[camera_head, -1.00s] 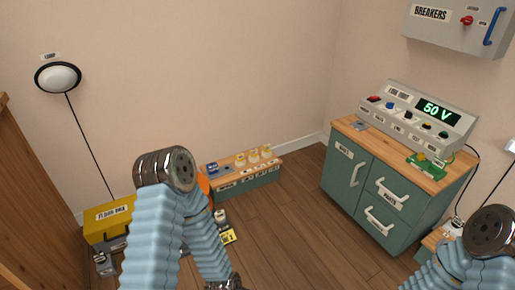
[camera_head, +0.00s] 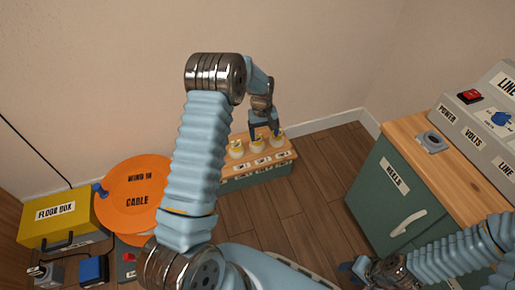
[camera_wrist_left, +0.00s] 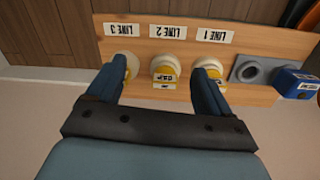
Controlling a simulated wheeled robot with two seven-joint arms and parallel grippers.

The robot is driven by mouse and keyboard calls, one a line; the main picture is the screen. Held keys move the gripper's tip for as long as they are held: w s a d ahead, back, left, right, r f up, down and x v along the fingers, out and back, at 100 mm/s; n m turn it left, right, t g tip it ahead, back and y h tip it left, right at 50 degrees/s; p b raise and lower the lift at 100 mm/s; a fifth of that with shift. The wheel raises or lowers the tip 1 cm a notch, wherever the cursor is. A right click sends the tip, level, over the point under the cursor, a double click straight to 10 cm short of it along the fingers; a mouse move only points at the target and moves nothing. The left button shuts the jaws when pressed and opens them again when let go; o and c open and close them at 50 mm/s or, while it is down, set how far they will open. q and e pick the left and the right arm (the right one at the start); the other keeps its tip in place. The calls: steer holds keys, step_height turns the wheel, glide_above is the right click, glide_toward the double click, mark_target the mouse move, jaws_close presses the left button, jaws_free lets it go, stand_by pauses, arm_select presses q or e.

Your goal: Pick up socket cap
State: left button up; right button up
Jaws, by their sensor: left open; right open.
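Three white-and-yellow socket caps stand in a row on a low wooden-topped bench: a left cap (camera_head: 236,150), a middle cap (camera_head: 256,144) and a right cap (camera_head: 277,140). My left gripper (camera_head: 264,134) is above the bench, pointing down. In the left wrist view my open left gripper (camera_wrist_left: 163,68) has its fingers on either side of the middle cap (camera_wrist_left: 165,73), by the LINE 2 label, with nothing held. The fingers partly hide the caps at LINE 3 and LINE 1. My right gripper (camera_head: 352,268) is low beside the green cabinet, partly hidden and empty.
A grey round socket (camera_wrist_left: 250,70) and a blue block (camera_wrist_left: 293,82) sit beside the caps. An orange cable disc (camera_head: 132,195) and yellow floor box (camera_head: 55,218) are at left. The green cabinet (camera_head: 375,190) stands at right. Floor between is clear.

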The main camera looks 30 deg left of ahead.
arm_select(q)
step_height(320, 180, up, 4)
steer(key=n+b, duration=0.1)
glide_above(257, 136)
steer(key=shift+n+y, duration=0.4)
steer(key=f, duration=0.3)
steer(key=f+b, duration=0.1)
steer(key=f, duration=0.3)
steer(key=shift+w+d+f, duration=0.1)
steer(key=shift+w+f, duration=0.1)
steer(key=shift+f, duration=0.05)
step_height(257, 136, down, 5)
steer(key=shift+s+f+b, duration=0.1)
steer(key=shift+b, duration=0.75)
steer(key=c, duration=1.3)
arm_select(e)
steer(key=f, duration=0.2)
steer(key=w+f, duration=0.1)
steer(key=f, duration=0.1)
steer(key=shift+f, duration=0.3)
